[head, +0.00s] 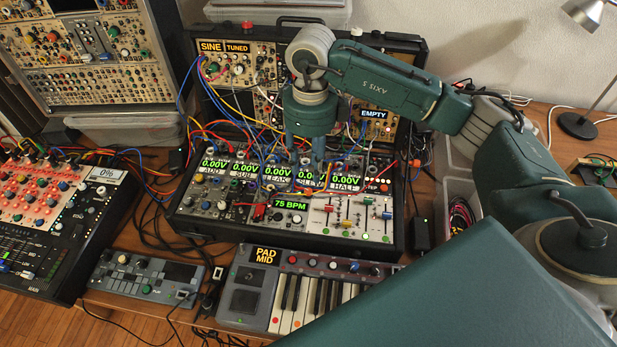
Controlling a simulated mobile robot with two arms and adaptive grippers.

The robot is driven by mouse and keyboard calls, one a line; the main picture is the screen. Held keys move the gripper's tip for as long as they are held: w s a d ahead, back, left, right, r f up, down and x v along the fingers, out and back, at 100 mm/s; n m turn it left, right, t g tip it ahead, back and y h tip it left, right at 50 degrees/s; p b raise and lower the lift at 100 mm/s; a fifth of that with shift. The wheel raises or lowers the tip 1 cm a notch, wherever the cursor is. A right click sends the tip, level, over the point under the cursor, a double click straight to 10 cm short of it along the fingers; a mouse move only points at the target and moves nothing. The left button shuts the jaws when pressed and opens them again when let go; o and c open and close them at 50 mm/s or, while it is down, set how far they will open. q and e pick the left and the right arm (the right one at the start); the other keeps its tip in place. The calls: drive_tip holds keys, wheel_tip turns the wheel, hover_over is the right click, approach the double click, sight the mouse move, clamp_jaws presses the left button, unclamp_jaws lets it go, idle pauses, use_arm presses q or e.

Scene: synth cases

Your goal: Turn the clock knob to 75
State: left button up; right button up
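The modular synth case (402,215) stands open on the table. A small screen (290,204) on its lower panel reads "75 BPM" in green. I cannot make out the clock knob for certain; cables and my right gripper cover part of the panel around that screen. My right gripper (306,158) points down over the case, above and slightly right of the screen, among patch cables. Its fingertips are small and partly lost in the cables, so I cannot tell whether they are open, shut or touching anything. My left gripper is not in view.
Loose patch cables (245,125) hang across the case. A keyboard labelled "PAD MID" (248,298) sits in front, with a small grey device (146,274) left of it. A mixer (60,225) stands at left, a tall synth rack (88,50) behind it, and a lamp (577,125) at right.

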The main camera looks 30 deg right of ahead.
wheel_tip(320, 180, up, 4)
drive_tip(key=shift+f, duration=0.1)
idle(0.6)
